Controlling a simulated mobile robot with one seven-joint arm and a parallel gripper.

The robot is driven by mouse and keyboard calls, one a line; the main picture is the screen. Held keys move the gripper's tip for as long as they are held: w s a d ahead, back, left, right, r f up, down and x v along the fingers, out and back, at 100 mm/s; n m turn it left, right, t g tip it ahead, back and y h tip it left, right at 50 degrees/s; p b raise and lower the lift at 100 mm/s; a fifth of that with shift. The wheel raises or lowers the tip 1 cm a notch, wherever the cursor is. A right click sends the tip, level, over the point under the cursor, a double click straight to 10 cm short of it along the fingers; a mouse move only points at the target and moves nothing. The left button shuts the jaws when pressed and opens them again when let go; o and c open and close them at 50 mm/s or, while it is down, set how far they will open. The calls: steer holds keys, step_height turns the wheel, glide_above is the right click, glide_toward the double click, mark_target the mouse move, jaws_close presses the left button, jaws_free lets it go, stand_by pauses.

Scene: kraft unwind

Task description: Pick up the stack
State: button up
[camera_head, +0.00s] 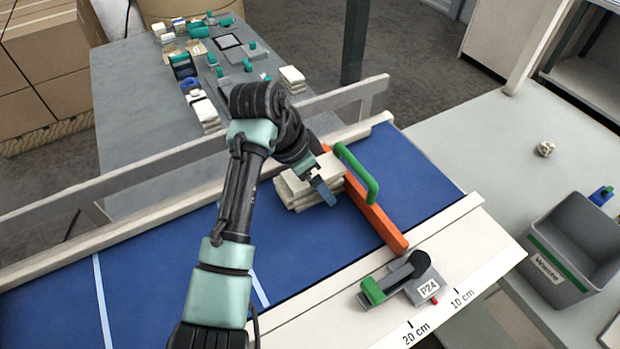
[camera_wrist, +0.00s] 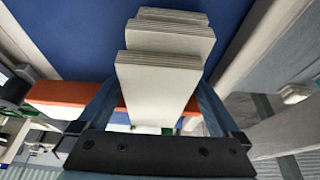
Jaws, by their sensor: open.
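The stack (camera_head: 292,190) is a pile of several cream, flat, folded pieces lying unevenly on the blue belt, against or close to an orange bar. In the wrist view the stack (camera_wrist: 160,65) shows its layered edges in stepped groups. My gripper (camera_head: 318,182) is over the stack's right end, by the orange bar. In the wrist view my gripper (camera_wrist: 157,105) is open, with one blue finger on each side of the near part of the stack. I cannot tell whether the fingers touch it.
The orange bar (camera_head: 380,225) with a green handle (camera_head: 358,172) crosses the belt (camera_head: 345,228). A clamp marked P24 (camera_head: 412,280) sits on the white front rail. A grey waste bin (camera_head: 575,245) stands at right. A cluttered table (camera_head: 140,110) lies beyond the rear rail.

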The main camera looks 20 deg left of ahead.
steer(key=shift+f, duration=0.25)
stand_by(0.4)
steer(key=c, duration=1.4)
steer(key=shift+c, duration=0.4)
steer(key=shift+r, duration=0.2)
